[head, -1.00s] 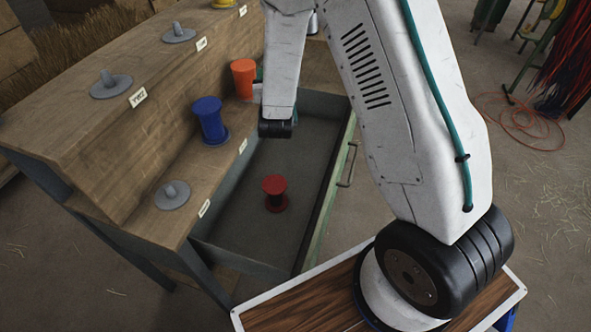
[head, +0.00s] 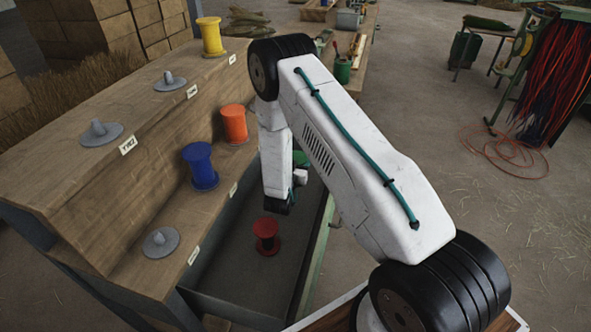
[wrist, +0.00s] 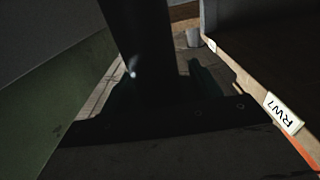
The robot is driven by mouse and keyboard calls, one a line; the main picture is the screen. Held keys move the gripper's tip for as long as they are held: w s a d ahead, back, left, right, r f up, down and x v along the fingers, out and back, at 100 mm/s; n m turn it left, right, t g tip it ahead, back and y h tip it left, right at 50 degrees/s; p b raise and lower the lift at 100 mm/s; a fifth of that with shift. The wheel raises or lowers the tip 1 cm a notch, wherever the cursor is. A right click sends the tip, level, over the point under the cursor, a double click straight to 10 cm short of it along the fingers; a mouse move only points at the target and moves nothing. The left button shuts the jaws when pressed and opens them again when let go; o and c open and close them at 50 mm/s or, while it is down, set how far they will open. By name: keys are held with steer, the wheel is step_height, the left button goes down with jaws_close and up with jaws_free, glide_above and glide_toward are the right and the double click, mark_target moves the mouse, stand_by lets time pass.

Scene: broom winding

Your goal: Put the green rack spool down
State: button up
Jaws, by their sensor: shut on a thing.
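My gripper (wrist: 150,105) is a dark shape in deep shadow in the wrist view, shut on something. In the head view my forearm hides most of it. Patches of green (head: 301,160) beside the forearm look like part of the green rack spool, over the open drawer (head: 225,290) or its far end. The spool's full outline and any contact beneath it are hidden. A tall dark form between the jaws in the wrist view is too dark to identify. The drawer holds a standing red spool (head: 266,236) in front of my gripper.
The stepped wooden rack (head: 130,185) stands left of the drawer. Its lower step holds a blue spool (head: 200,167), an orange spool (head: 235,124) and a bare grey peg (head: 160,241). The upper step holds a yellow spool (head: 211,37) and two bare pegs. A label (wrist: 284,113) shows close right.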

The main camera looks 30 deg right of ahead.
steer(key=shift+f, duration=1.75)
steer(key=shift+f, duration=0.5)
steer(key=shift+f, duration=0.1)
steer(key=o, duration=1.2)
steer(key=shift+c, duration=0.2)
steer(key=r+v, duration=0.1)
steer(key=v, duration=0.6)
steer(key=shift+s+a, duration=0.25)
